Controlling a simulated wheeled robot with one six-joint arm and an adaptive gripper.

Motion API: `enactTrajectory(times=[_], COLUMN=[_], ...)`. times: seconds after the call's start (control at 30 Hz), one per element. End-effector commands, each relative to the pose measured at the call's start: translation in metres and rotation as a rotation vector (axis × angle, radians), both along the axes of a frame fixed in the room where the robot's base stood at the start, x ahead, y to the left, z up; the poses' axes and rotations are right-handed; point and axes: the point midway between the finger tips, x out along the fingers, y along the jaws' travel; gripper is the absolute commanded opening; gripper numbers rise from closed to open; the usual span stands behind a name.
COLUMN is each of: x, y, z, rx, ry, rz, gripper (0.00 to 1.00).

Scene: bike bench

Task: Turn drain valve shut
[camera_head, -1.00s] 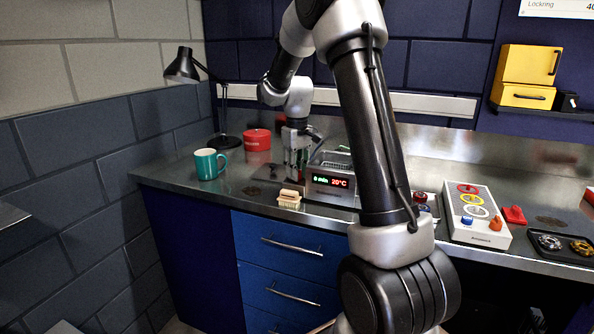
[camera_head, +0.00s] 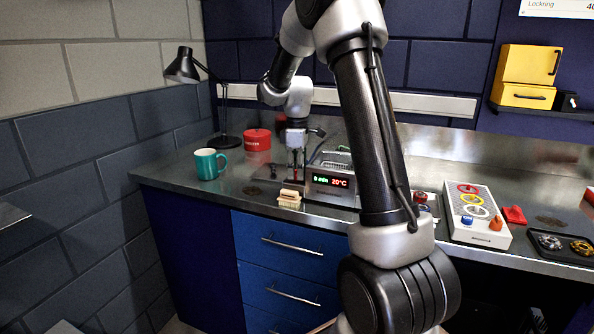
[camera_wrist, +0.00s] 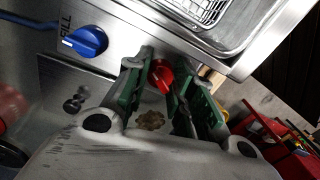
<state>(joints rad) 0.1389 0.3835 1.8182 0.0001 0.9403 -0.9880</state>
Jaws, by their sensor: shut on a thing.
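The red valve knob (camera_wrist: 160,76) sits on the machine's metal front, between my gripper's green-padded fingers in the wrist view. I take it for the drain valve; no label for it is readable. My gripper (camera_wrist: 164,66) is shut on this knob, one finger on each side.
A blue knob (camera_wrist: 85,41) marked FILL is left of the red knob. A metal basket (camera_wrist: 200,10) sits in the machine's tank. On the bench are a teal mug (camera_head: 210,164), a red tin (camera_head: 257,139), a brush (camera_head: 289,198) and a black lamp (camera_head: 227,140).

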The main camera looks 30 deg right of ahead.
Motion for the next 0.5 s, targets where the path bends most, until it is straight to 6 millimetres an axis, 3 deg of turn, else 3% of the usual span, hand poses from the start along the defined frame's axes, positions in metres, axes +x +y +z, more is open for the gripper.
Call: enactTrajectory(times=[0.5], x=[0.0002], y=[-0.0005], z=[0.0006], rx=[-0.001], ry=[-0.002], rz=[0.415], gripper=[0.0])
